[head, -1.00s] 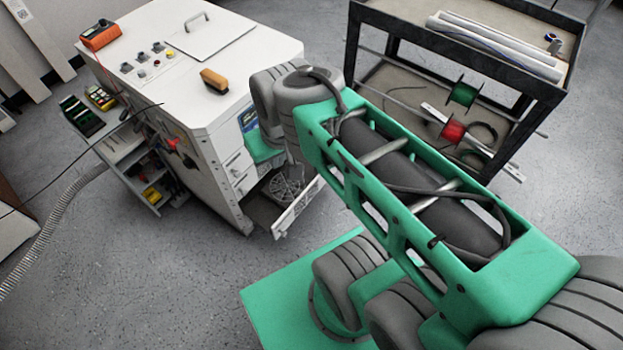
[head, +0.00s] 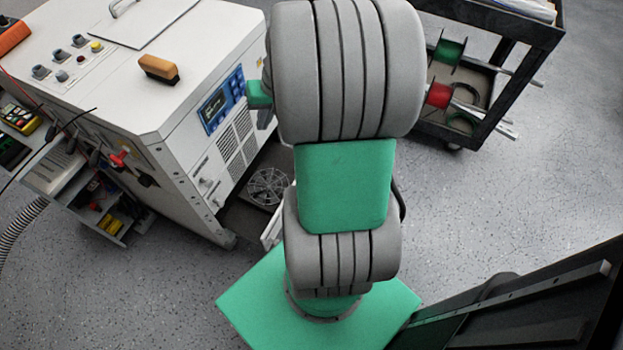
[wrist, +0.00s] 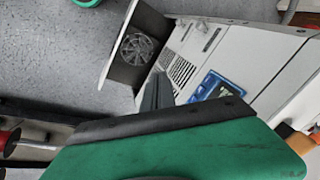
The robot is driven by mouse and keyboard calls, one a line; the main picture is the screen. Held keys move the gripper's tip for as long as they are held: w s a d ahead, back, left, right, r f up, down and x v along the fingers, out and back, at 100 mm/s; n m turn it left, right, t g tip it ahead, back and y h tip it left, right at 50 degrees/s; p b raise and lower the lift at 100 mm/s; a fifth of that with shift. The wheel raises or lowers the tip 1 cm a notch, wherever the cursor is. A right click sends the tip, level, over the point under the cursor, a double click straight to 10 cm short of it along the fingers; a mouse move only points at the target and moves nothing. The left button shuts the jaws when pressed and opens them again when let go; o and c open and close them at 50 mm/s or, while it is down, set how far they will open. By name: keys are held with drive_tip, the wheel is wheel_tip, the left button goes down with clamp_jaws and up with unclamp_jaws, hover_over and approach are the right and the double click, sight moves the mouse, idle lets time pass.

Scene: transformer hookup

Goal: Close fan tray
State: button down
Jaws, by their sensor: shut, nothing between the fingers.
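The fan tray (head: 240,217) stands pulled out low from the front of the white cabinet (head: 180,130). Its round fan guard (head: 267,187) shows, and my arm hides part of the tray's right side and front panel. In the wrist view the tray (wrist: 150,22) is at the upper middle, with the fan guard (wrist: 137,47) on it. My gripper (wrist: 156,90) is shut and empty, its dark fingers pointing towards the cabinet front and the tray. The fingers look apart from the tray.
A brown-topped brush (head: 159,69) lies on the cabinet top. A side shelf (head: 95,205) with tools stands at the cabinet's left. A dark cart (head: 500,95) with green and red spools is at the upper right. Floor is open at the lower left.

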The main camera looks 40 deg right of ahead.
drive_tip(key=s+d+f+m+t+b, duration=0.25)
drive_tip(key=s+d+f+b, duration=0.35)
drive_tip(key=f, duration=0.5)
drive_tip(key=s+d+f+m+t+y+b, duration=0.1)
drive_tip(key=d+f+m+b, duration=0.25)
drive_tip(key=d+f, duration=0.6)
drive_tip(key=s+d+f+m+t+b, duration=0.2)
drive_tip(key=s+d+f+m+b, duration=0.25)
drive_tip(key=f, duration=0.75)
drive_tip(key=w+a+f+n+b, duration=0.1)
drive_tip(key=w+f+b, duration=0.4)
drive_tip(key=w, duration=0.5)
drive_tip(key=shift+w+a+f+n, duration=0.4)
drive_tip(key=shift+a+f, duration=0.1)
drive_tip(key=shift+a, duration=0.3)
